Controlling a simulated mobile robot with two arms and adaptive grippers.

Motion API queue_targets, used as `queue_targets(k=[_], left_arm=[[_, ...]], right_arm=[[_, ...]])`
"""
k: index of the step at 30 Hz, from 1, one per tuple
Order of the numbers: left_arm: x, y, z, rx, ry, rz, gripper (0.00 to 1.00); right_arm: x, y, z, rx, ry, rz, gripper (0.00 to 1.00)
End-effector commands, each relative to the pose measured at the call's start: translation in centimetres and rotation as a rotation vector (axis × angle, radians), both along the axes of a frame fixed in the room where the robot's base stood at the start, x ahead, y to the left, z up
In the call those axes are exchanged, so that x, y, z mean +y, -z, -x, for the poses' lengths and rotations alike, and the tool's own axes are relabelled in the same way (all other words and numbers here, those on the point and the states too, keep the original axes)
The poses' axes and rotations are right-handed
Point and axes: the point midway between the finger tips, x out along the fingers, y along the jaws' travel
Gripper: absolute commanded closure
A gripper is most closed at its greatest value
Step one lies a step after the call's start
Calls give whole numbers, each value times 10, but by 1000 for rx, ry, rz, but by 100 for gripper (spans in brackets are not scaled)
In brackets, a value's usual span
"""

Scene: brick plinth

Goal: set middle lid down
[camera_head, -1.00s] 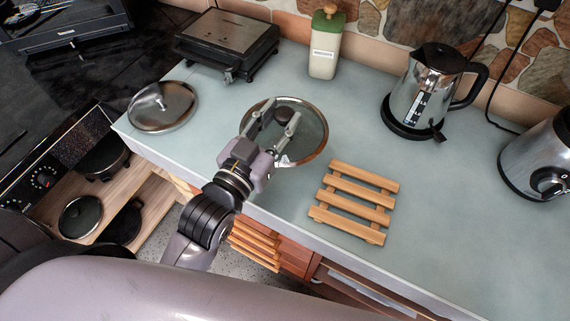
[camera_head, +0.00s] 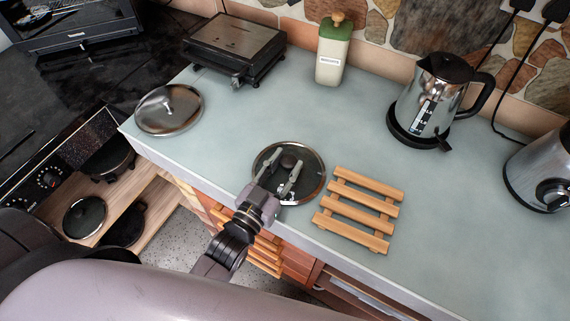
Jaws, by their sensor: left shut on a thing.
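The round lid (camera_head: 309,186) with a metal rim, a see-through pane and a dark knob (camera_head: 288,160) is at the counter's front edge, left of the wooden trivet. My left gripper (camera_head: 284,164) is over it, its two fingers on either side of the knob, shut on it. The pane looks dark. The lid lies flat and close to the countertop; whether it touches is hard to tell. My right gripper is not in view.
Another lid (camera_head: 168,109) rests at the counter's left end. The slatted wooden trivet (camera_head: 360,209) is close on the right. A grill (camera_head: 236,45), canister (camera_head: 333,50), kettle (camera_head: 428,98) and a steel appliance (camera_head: 540,172) stand farther off. The counter's middle is clear.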

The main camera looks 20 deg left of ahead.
Motion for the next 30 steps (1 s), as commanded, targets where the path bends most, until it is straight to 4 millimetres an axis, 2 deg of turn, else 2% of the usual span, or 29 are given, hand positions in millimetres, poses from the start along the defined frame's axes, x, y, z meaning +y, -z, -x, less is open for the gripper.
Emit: queue_targets(k=[6, 7, 15, 26, 30], left_arm=[[0, 2, 0, -3, 0, 1, 100], [0, 3, 0, 0, 0, 0, 66], [0, 2, 0, 0, 0, 0, 48], [0, -2, 0, -1, 0, 0, 47], [4, 3, 16, 3, 1, -1, 47]], right_arm=[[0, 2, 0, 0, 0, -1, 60], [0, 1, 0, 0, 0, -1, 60], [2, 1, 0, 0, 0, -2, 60], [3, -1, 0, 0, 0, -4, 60], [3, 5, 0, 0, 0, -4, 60]])
